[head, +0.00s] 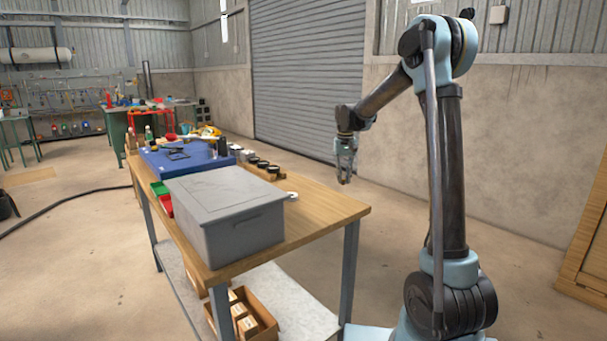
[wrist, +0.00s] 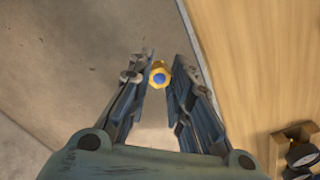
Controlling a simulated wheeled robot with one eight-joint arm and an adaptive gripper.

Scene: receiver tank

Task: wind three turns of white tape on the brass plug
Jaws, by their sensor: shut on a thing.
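My gripper (head: 346,172) hangs pointing down beside the right long edge of the wooden bench (head: 330,207), over open floor. In the wrist view my gripper (wrist: 160,78) is shut on the brass plug (wrist: 160,65), a small gold-coloured hexagonal piece with a blue centre, held at the fingertips. I cannot make out any tape on the plug. A small white ring (head: 291,195), perhaps the tape roll, lies on the bench by the grey box's right side.
A large grey lidded box (head: 220,200) fills the near part of the bench. Red and green bins (head: 163,202) sit at the left edge. The near right corner is clear.

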